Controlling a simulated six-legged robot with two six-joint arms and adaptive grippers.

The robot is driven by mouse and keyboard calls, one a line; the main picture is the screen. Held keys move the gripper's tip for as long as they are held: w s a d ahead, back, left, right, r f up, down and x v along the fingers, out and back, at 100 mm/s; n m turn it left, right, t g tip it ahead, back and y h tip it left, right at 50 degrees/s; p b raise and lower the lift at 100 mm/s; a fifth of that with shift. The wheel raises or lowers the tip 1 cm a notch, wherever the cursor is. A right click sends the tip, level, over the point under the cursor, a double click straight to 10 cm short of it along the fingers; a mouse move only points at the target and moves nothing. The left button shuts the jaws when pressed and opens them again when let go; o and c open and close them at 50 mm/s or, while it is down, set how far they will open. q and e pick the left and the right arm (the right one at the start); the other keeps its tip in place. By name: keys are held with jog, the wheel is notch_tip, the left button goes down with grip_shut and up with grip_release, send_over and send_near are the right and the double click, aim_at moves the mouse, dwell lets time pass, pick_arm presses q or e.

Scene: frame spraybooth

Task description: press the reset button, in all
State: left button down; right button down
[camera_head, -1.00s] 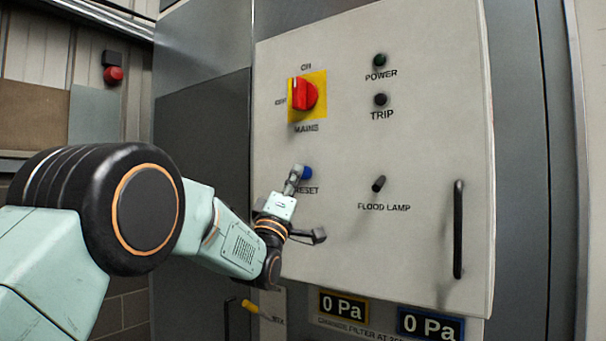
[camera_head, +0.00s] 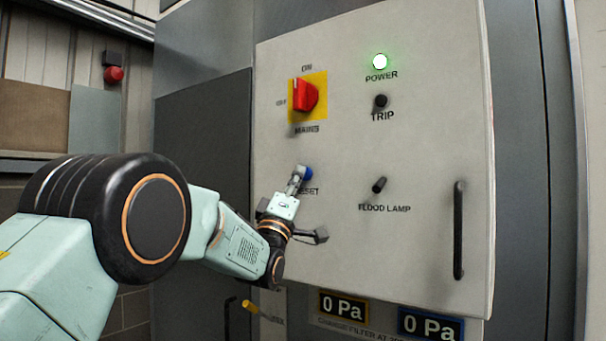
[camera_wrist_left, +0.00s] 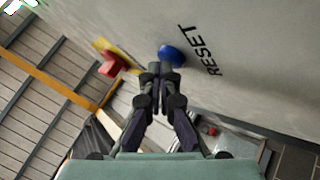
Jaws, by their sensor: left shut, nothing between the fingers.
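The blue reset button (camera_head: 307,173) is on the pale control panel (camera_head: 430,120), with the word RESET beside it. It also shows in the left wrist view (camera_wrist_left: 171,55), just beyond my fingertips. My left gripper (camera_head: 298,172) is shut and empty, its fingertips at the button and partly covering it in the head view. The left wrist view shows the closed fingertips (camera_wrist_left: 160,70) right by the button; I cannot tell whether they touch it. The green power lamp (camera_head: 380,62) is lit. The trip lamp (camera_head: 381,101) is dark. My right gripper is not in view.
A red mains switch (camera_head: 306,95) on a yellow plate is above the button. A flood lamp toggle (camera_head: 379,185) and a black door handle (camera_head: 458,230) are to the right. Two displays (camera_head: 343,307) below read 0 Pa. A red button (camera_head: 114,75) is on the far wall.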

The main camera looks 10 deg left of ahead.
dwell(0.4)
pick_arm(q)
jog(key=shift+s+a+b, duration=0.25)
jog(key=shift+s+b, duration=0.5)
jog(key=shift+b, duration=0.1)
jog(key=shift+s+a, duration=0.1)
jog(key=shift+s, duration=0.05)
jog(key=s+b, duration=0.1)
jog(key=s+a+b, duration=0.1)
jog(key=s, duration=0.1)
jog(key=s+b, duration=0.1)
jog(key=shift+s+a+b, duration=0.25)
jog(key=shift+a+b, duration=0.05)
jog(key=shift+w, duration=0.1)
